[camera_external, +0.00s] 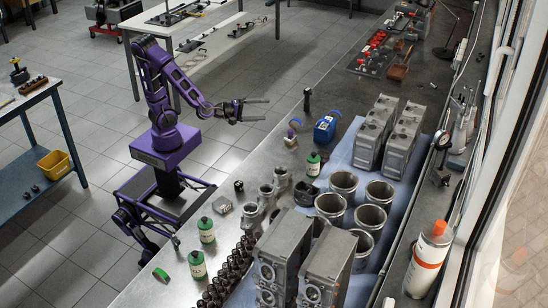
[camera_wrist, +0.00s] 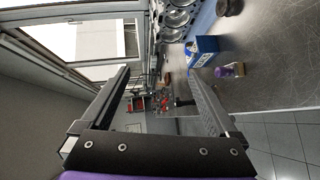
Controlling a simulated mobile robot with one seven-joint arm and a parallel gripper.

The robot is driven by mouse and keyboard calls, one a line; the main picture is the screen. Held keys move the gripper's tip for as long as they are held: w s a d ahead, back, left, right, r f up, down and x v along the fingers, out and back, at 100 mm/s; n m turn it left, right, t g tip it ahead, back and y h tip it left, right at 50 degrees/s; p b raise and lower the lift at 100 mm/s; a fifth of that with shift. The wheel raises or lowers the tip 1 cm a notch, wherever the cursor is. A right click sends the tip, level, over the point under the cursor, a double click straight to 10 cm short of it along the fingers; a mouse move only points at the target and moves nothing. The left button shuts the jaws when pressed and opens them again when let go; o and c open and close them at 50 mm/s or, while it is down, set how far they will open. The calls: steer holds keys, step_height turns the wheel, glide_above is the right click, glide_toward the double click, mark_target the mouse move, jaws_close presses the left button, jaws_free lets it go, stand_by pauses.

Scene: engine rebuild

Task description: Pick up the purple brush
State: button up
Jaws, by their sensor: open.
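The purple brush appears to be the small purple thing with a pale part (camera_external: 291,134) near the left edge of the long metal bench, left of the blue container. It also shows in the wrist view as a purple piece (camera_wrist: 229,71) at the right, below the blue container; its exact shape is too small to tell. My gripper (camera_external: 266,109) is open and empty, held out over the floor side of the bench, left of the purple thing and apart from it. In the wrist view my gripper (camera_wrist: 159,71) has its two fingers wide apart with nothing between them.
A blue container (camera_external: 326,127) stands right of the purple thing. A black upright item (camera_external: 307,99) stands behind it, and a green bottle (camera_external: 313,164) in front. Metal cylinders (camera_external: 343,185) and engine blocks (camera_external: 372,138) fill the bench's right side.

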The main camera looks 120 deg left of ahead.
steer(key=s+a+f+n+g+h, duration=0.1)
steer(key=a+f+h, duration=0.2)
steer(key=f, duration=0.3)
steer(key=s+a+f+n+g+h+p, duration=0.1)
steer(key=s+a+f+n+h, duration=0.1)
steer(key=f, duration=0.4)
steer(key=s+a+f+n+g+h+p, duration=0.1)
steer(key=a+f+g+h, duration=0.1)
steer(key=a+f+h, duration=0.2)
step_height(320, 180, down, 3)
steer(key=shift+s+a+r+h, duration=0.1)
steer(key=shift+s+a+h, duration=0.05)
steer(key=shift+h, duration=0.95)
steer(key=s+a+n+t+h+p, duration=0.1)
steer(key=s+a+n+t+h, duration=0.1)
steer(key=a+n+t+h, duration=0.15)
steer(key=t, duration=0.3)
glide_toward(290, 137)
steer(key=shift+n+g+y, duration=0.25)
steer(key=shift+n+y, duration=0.1)
steer(key=shift+y, duration=0.1)
steer(key=x, duration=0.4)
steer(key=shift+f, duration=0.3)
steer(key=shift+a+p+x, duration=0.15)
steer(key=shift+p+x, duration=0.1)
steer(key=shift+x, duration=1.15)
steer(key=shift+a+p+x, duration=0.2)
steer(key=shift+x, duration=1.2)
steer(key=shift+r, duration=0.15)
steer(key=shift+c, duration=0.2)
